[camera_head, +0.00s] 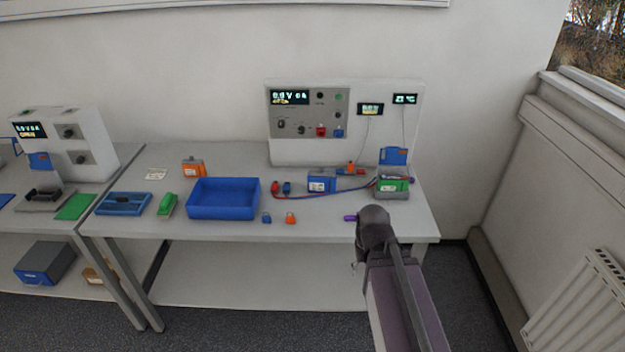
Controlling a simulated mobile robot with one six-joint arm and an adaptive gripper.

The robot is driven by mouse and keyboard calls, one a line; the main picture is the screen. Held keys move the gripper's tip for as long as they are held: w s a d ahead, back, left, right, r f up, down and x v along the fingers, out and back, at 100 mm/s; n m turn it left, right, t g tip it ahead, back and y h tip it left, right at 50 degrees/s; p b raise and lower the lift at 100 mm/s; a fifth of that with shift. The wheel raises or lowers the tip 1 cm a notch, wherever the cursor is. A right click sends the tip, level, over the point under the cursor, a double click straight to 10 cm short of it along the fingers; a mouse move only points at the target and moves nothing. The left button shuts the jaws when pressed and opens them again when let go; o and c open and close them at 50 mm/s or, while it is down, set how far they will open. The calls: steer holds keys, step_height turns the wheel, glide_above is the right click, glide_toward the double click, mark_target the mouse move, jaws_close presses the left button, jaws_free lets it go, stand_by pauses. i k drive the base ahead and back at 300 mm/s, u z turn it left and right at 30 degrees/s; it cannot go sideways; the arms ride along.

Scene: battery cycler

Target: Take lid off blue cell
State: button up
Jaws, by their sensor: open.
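The blue cell (321,182) is a blue block with a grey top and a white label. It stands on the right-hand bench below the large cycler. Its grey top looks in place, but I cannot make out the lid's edge. My gripper (371,232) is at the dark end of my arm, at the bench's front right edge. It is in front of and right of the blue cell, apart from it. It is open, but its fingers are largely hidden and too small to make out.
A green cell (393,187) with red and blue leads stands right of the blue cell. A blue tray (224,211), an orange cell (193,168) and small blue (266,218) and orange (290,218) pieces are left. The cycler (345,148) stands behind.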

mark_target(322, 172)
steer(key=u, duration=0.4)
steer(key=k, duration=1.15)
steer(key=u, duration=0.55)
steer(key=i, duration=1)
steer(key=z, duration=0.6)
steer(key=i, duration=1.05)
steer(key=z, duration=0.45)
